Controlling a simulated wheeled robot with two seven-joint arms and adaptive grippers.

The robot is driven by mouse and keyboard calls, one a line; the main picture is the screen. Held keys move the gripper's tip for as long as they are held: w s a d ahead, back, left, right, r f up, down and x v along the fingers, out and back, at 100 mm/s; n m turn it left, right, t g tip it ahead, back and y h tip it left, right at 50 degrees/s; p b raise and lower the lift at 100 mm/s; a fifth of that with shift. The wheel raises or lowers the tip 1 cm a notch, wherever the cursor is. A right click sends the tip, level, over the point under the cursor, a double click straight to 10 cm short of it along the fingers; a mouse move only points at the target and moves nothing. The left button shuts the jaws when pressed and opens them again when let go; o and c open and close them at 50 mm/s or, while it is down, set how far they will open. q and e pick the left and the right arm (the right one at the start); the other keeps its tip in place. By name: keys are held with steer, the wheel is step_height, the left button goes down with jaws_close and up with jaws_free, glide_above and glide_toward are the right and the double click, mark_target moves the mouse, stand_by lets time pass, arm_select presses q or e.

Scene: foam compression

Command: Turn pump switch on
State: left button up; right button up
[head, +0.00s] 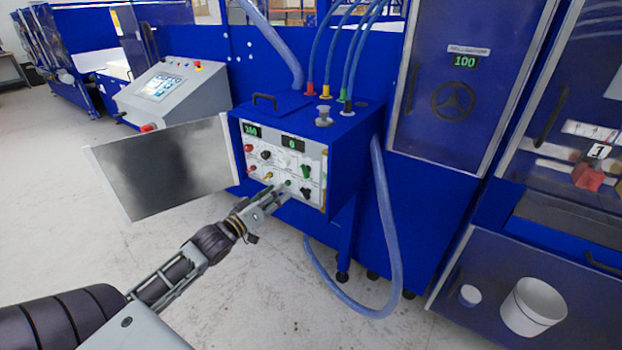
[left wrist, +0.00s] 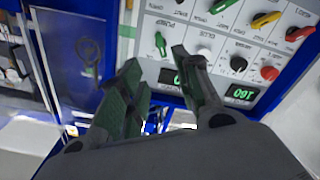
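The control panel (head: 284,165) is the front of a blue box in the head view and shows upside down in the left wrist view (left wrist: 205,25). The pump switch is a green knob beside the inverted PUMP label in the left wrist view (left wrist: 160,43). In the head view a green knob (head: 306,170) sits below the display reading 0. My left gripper (head: 277,191) is in front of the lower panel. In the left wrist view its two fingers (left wrist: 155,63) are apart with nothing between them, and the pump switch appears just beyond their tips. My right gripper is out of view.
The panel holds several other red, yellow, green and black knobs close together. An open grey door (head: 165,165) stands left of the box. A blue hose (head: 386,230) hangs at its right. The floor in front is clear. A white bucket (head: 533,307) is at right.

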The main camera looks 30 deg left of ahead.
arm_select(q)
glide_toward(303, 173)
steer(key=shift+w, duration=1.85)
steer(key=shift+w+d+r, duration=0.15)
steer(key=shift+w+d, duration=0.05)
steer(key=shift+w, duration=0.3)
steer(key=shift+w+d, duration=0.1)
steer(key=shift+w, duration=1.15)
steer(key=shift+w+d, duration=0.1)
steer(key=shift+w, duration=1.1)
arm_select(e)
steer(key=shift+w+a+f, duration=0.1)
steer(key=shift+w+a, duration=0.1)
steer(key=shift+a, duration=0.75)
